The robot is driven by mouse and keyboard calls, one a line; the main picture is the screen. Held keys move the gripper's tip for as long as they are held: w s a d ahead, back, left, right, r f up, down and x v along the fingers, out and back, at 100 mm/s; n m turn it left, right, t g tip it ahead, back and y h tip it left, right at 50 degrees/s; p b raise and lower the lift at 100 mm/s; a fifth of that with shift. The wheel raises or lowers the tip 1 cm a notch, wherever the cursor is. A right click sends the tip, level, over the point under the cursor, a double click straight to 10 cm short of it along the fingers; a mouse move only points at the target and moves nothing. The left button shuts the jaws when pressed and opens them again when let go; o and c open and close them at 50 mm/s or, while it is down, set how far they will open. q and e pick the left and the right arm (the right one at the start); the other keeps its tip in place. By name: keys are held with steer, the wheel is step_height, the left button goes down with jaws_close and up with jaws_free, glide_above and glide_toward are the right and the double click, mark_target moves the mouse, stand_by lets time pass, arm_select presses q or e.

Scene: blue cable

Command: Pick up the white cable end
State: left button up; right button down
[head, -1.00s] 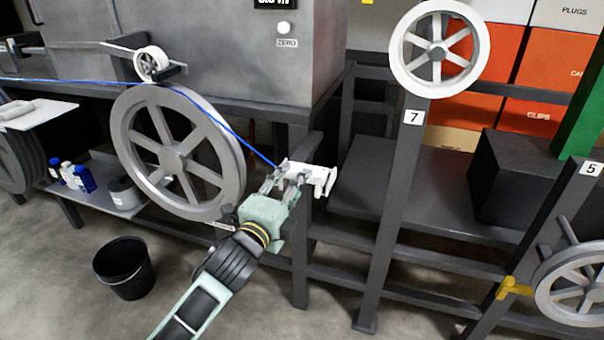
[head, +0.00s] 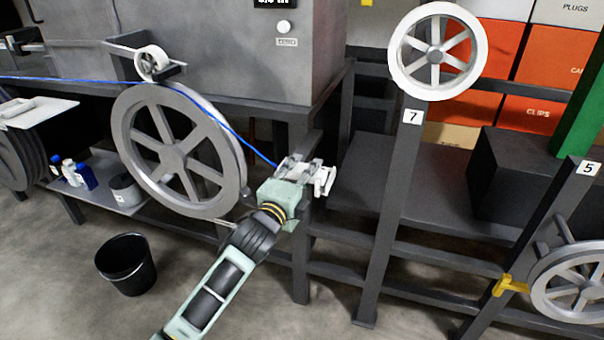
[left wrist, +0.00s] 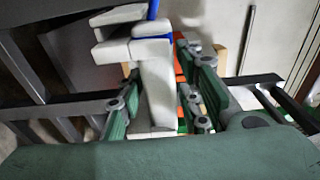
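The white cable end (head: 322,178) is a blocky white piece at the end of the blue cable (head: 235,133), beside a dark post under the grey machine. My left gripper (head: 297,172) is at it, with its fingers around part of the white piece. In the left wrist view the white cable end (left wrist: 155,85) stands between the green finger pads of my left gripper (left wrist: 160,95). A narrow gap shows on its right side, so the fingers look open. Blue patches show beside the white piece there. My right gripper is not in view.
A large grey wheel (head: 178,150) is just left of my gripper, with a small white pulley (head: 152,62) above. A post marked 7 (head: 395,210) and dark shelving stand to the right. A black bucket (head: 126,264) is on the floor.

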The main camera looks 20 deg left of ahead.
arm_select(q)
jaws_close()
